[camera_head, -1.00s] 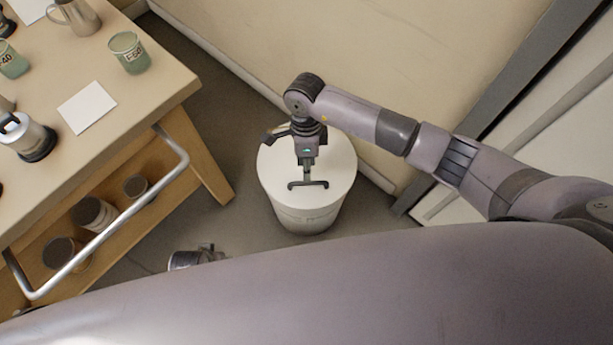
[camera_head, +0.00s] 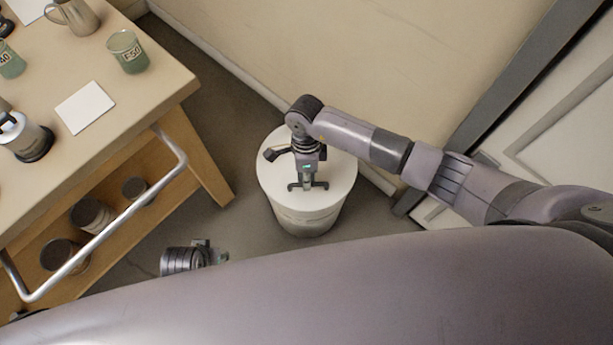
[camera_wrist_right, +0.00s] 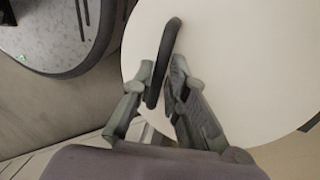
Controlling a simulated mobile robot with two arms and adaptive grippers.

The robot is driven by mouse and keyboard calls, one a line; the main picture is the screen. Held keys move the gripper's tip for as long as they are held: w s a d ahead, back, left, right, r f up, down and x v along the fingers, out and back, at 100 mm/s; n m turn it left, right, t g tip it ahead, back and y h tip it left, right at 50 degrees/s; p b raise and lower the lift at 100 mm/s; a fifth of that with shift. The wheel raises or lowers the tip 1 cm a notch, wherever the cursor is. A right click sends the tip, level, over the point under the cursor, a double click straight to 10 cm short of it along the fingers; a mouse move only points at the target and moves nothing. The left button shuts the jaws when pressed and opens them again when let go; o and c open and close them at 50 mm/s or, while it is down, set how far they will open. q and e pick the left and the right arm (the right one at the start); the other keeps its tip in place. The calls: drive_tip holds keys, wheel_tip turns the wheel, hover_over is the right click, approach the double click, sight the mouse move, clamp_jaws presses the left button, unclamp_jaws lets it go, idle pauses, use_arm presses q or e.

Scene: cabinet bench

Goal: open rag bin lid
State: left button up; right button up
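The rag bin (camera_head: 310,222) is a white round drum on the floor, with a flat white lid (camera_head: 335,172) on top. A dark bar handle (camera_head: 308,186) stands on the lid. My right gripper (camera_head: 307,178) points down at this handle from above. In the right wrist view the handle (camera_wrist_right: 172,40) runs between the two fingers of my right gripper (camera_wrist_right: 163,68), over the pale lid (camera_wrist_right: 240,70). The fingers are close on both sides; whether they press on it is unclear. The lid lies flat on the bin. My left gripper (camera_head: 212,256) shows partly at the bottom, away from the bin; its fingers are unclear.
A wooden bench (camera_head: 150,85) stands at the left, with a metal rail (camera_head: 110,232), cups and cans. A beige wall or cabinet panel (camera_head: 330,50) rises behind the bin, and a grey-framed white panel (camera_head: 560,130) is at the right. Some floor (camera_head: 215,110) between bench and bin is free.

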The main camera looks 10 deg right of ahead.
clamp_jaws()
idle(0.4)
